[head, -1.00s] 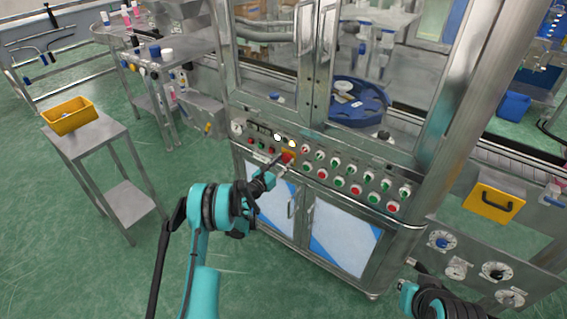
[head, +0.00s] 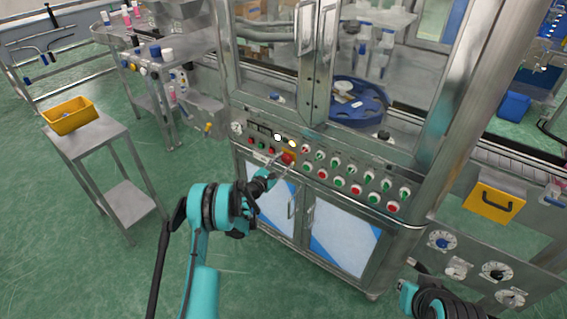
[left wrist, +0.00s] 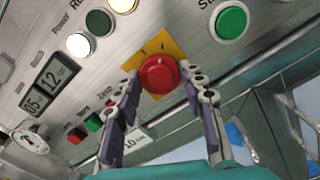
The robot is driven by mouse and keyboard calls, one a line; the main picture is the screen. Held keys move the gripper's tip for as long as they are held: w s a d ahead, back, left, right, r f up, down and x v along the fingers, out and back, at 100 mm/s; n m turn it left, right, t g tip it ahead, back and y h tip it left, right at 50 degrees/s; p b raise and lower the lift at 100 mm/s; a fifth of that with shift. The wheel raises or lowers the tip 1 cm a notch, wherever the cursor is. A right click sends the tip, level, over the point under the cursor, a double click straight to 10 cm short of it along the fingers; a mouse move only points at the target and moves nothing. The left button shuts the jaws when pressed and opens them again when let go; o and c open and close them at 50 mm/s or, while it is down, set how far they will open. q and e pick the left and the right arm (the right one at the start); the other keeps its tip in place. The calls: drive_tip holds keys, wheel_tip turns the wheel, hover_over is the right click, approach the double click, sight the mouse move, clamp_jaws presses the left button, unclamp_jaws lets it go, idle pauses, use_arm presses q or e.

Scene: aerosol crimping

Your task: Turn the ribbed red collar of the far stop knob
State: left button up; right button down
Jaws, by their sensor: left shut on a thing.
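The red stop knob (left wrist: 158,74) sits on a yellow square plate (left wrist: 143,50) on the cabinet's sloped front panel. It also shows small in the head view (head: 288,158). My left gripper (left wrist: 158,73) is shut on the knob, with one finger on each side of its red collar. The fingers hide parts of the collar's sides, and its ribs are too small to make out. In the head view my left gripper (head: 281,164) reaches the panel from the lower left. My right gripper (head: 410,277) shows only partly at the lower right, away from the panel.
Red and green buttons and switches (head: 355,188) line the panel right of the knob. A lit white lamp (left wrist: 79,45) and small displays (left wrist: 46,87) lie to its left. A side table with a yellow bin (head: 70,116) stands at the left, with open green floor between.

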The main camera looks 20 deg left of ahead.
idle(0.4)
use_arm(q)
drive_tip(key=o, duration=1.2)
drive_tip(key=shift+c, duration=0.2)
drive_tip(key=v, duration=1.2)
